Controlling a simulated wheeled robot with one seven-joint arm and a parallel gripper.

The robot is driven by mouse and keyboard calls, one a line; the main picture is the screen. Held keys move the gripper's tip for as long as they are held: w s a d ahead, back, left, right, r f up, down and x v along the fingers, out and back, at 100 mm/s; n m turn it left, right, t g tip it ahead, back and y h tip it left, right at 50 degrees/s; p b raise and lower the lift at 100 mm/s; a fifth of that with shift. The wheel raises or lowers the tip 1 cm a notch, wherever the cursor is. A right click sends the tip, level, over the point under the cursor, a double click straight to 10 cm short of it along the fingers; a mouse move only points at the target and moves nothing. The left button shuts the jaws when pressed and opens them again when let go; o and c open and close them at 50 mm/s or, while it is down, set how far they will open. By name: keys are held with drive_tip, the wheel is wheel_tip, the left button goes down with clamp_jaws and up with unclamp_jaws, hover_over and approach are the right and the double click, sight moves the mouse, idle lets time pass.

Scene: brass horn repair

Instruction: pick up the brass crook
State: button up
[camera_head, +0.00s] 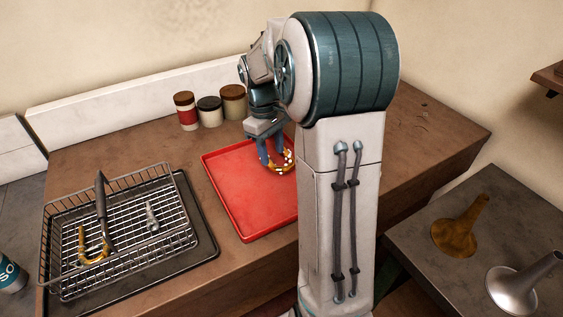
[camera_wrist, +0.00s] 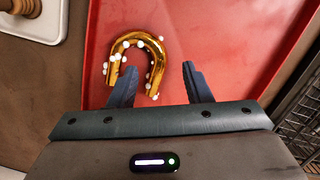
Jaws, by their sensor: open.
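The brass crook (camera_wrist: 158,66) is a shiny golden U-shaped tube dotted with small white blobs. It is over the red tray (camera_wrist: 240,45), its bend pointing away from my gripper in the wrist view. My gripper (camera_wrist: 159,72) is open, with two dark blue fingers. In that view the left finger shows between the crook's two legs and the right finger stands to the right of it, so the right leg appears between them. I cannot tell whether they touch it. In the head view the crook (camera_head: 287,168) shows at my gripper's fingertips (camera_head: 275,160), above the red tray.
Several jars (camera_head: 209,112) stand behind the tray. A brass bell (camera_head: 460,230) and a silver bell (camera_head: 520,288) are at right.

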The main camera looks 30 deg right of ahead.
sight(274, 165)
wheel_tip(274, 165, down, 4)
drive_tip(key=shift+d+f, duration=0.1)
clamp_jaws()
idle(0.4)
